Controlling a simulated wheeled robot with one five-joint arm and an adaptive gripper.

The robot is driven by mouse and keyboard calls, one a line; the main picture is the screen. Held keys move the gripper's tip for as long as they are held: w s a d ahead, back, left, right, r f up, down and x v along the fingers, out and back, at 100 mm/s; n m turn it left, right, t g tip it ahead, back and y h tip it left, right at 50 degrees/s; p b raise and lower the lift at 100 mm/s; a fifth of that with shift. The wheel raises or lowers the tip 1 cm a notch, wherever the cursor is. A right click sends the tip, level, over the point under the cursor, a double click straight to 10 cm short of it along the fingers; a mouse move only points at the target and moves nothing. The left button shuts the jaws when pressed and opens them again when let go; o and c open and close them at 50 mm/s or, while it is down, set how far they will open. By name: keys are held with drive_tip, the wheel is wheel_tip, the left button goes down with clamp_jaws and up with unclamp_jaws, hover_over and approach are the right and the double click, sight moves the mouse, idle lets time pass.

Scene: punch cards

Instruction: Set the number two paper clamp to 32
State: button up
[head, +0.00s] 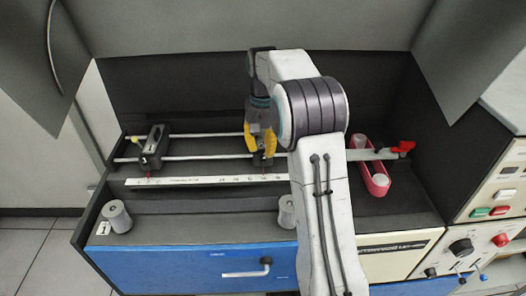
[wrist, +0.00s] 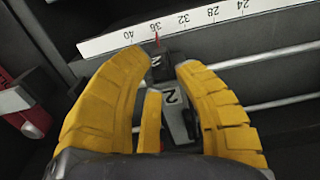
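The number two paper clamp (wrist: 159,69) is a dark block with a label reading 2. In the wrist view, its red pointer (wrist: 157,40) stands at about 36 on the white number scale (wrist: 205,28), where 32 is to the right of 36. My gripper (wrist: 163,66) has its yellow fingertips on either side of the clamp; I cannot tell whether both touch it. In the head view my gripper (head: 263,150) is pointed down at the rails, and the clamp under it is mostly hidden. The scale shows there as a pale strip (head: 210,180).
Another black clamp (head: 152,147) sits at the left end of the metal rails (head: 205,157). A pink-red tray (head: 372,178) and a red-tipped lever (head: 402,148) are at the right. Grey knobs (head: 117,215) stand along the front, above the blue drawer (head: 190,265). The rail between the clamps is free.

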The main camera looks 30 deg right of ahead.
drive_tip(key=shift+f, duration=1)
drive_tip(key=shift+c, duration=0.2)
clamp_jaws()
